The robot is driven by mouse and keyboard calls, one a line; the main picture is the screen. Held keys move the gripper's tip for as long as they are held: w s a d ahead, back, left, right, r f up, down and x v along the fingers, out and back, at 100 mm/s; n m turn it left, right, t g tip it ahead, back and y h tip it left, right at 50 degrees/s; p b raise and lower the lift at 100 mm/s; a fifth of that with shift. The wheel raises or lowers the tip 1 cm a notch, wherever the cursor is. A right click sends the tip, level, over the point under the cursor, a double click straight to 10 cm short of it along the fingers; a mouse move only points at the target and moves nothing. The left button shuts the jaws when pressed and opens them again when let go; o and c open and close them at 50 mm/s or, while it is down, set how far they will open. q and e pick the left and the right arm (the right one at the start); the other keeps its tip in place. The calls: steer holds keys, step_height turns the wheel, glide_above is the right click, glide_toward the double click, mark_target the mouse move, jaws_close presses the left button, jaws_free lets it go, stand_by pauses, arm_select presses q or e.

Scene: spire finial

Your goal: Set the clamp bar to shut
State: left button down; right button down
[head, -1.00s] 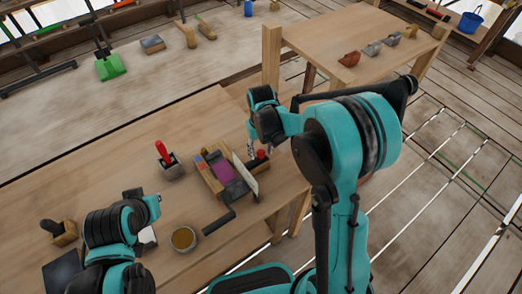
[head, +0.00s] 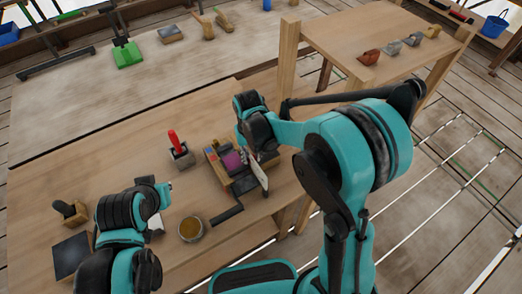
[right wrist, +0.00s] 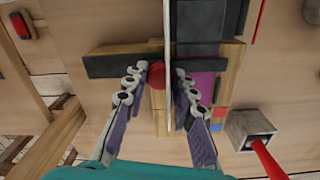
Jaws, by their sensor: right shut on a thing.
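The wooden fixture (head: 215,167) stands on the near bench, with a purple block (right wrist: 203,85) and small coloured pieces. A thin pale upright plate (head: 261,174) stands at its side and appears edge-on in the right wrist view (right wrist: 167,40). A red knob (right wrist: 157,77) sits beside the plate, above a dark bar (right wrist: 115,62) lying across the fixture; I cannot tell which part is the clamp bar. My right gripper (right wrist: 161,71) has its fingers around the knob and plate edge, shut on the knob. My left arm (head: 140,203) is at lower left; its fingertips are hidden.
A red-handled tool in a holder (head: 180,152) stands left of the fixture. A round bowl (head: 191,229) and a black handle (head: 227,214) are in front. A dark pad (head: 72,255) lies at lower left. Another table (head: 350,35) stands behind, right.

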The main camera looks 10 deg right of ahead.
mark_target(250, 158)
steer(key=shift+a, duration=0.15)
steer(key=c, duration=1.3)
jaws_free()
steer(key=shift+c, duration=0.2)
steer(key=shift+o, duration=0.6)
steer(key=shift+s+a, duration=0.1)
steer(key=shift+a, duration=0.05)
steer(key=shift+r, duration=0.3)
step_height(250, 158, up, 11)
steer(key=shift+r, duration=0.2)
